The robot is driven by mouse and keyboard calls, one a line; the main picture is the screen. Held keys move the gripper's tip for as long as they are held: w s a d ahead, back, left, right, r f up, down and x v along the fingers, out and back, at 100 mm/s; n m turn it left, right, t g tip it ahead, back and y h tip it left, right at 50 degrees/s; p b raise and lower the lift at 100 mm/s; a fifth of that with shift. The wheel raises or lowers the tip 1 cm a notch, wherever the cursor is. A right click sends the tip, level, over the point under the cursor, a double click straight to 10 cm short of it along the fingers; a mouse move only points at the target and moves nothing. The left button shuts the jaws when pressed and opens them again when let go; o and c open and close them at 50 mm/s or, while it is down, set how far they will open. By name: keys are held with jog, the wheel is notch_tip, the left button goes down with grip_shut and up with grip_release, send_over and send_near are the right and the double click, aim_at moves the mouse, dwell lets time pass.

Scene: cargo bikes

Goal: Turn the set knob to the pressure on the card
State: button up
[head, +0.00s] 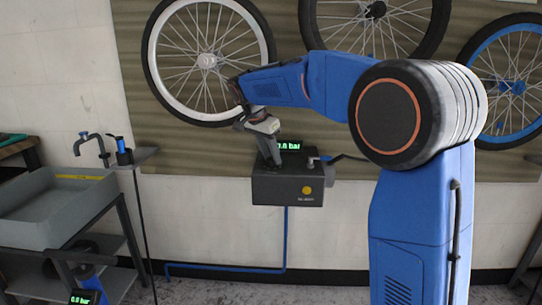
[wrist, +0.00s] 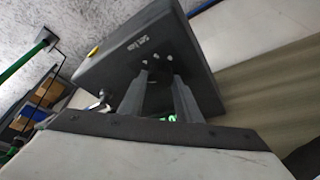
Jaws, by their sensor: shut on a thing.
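The dark pump box (head: 270,190) is on the wall below the bike wheels, with a yellow round mark on its front. Its green display (head: 291,146) is partly covered by my gripper; the end reads "bar", but I cannot read the number surely. My gripper (head: 272,160) points down at the box top. In the wrist view its two fingers (wrist: 158,80) reach the box (wrist: 112,62), shut on the dark set knob (wrist: 160,72), which is mostly hidden between them. Pale marks show around it. I cannot make out a card with a pressure.
A grey basin (head: 50,215) on a stand and a small shelf with a tap (head: 90,138) are at the left. A second display (head: 84,298) reads "0.0 bar" at bottom left. A blue pipe (head: 286,240) runs below the box. Several wheels (head: 208,60) hang above.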

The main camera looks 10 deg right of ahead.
jog(key=o, duration=1.1)
jog(key=shift+c, duration=0.2)
jog(key=v, duration=1.7)
jog(key=shift+s+a+r, duration=0.1)
jog(key=shift+s+a, duration=0.05)
